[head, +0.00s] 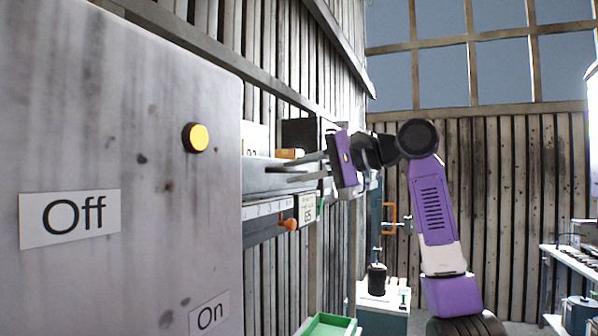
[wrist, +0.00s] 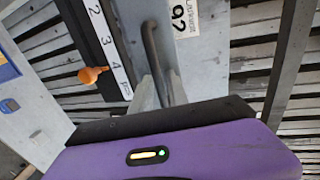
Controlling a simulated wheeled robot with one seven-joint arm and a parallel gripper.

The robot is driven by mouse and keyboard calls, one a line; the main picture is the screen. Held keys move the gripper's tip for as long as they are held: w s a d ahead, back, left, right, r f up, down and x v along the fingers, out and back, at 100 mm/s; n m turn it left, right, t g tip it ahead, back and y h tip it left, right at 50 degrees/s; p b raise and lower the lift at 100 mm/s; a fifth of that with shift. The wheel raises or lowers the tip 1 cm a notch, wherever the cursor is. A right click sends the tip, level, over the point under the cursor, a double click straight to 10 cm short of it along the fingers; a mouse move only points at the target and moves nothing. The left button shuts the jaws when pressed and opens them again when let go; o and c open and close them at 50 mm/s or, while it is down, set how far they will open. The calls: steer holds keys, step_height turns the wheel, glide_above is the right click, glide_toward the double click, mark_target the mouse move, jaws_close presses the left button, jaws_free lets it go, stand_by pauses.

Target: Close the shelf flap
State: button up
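A grey panel with a dark bar handle, which looks like the shelf flap, shows in the wrist view (wrist: 203,65). The handle (wrist: 149,38) runs down toward my fingertips, and a white label reading 92 (wrist: 181,15) sits beside it. In the head view, part of the grey panel (head: 256,178) shows left of my gripper (head: 272,172). My two fingers point left with a gap between them, close to the panel. The lower end of the handle is around the fingertips; I cannot tell whether they touch it. The flap's exact angle is unclear.
A numbered strip (wrist: 112,45) with an orange knob (wrist: 92,74) runs beside the panel. A large grey box with Off and On labels (head: 130,130) fills the left foreground in the head view. A green tray (head: 328,325) stands low in front. Plank walls stand behind.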

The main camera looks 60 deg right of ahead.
steer(key=shift+s, duration=0.1)
steer(key=b+v, duration=0.2)
steer(key=v, duration=0.5)
steer(key=shift+s+b, duration=0.3)
steer(key=shift+s, duration=0.1)
steer(key=shift+r, duration=0.15)
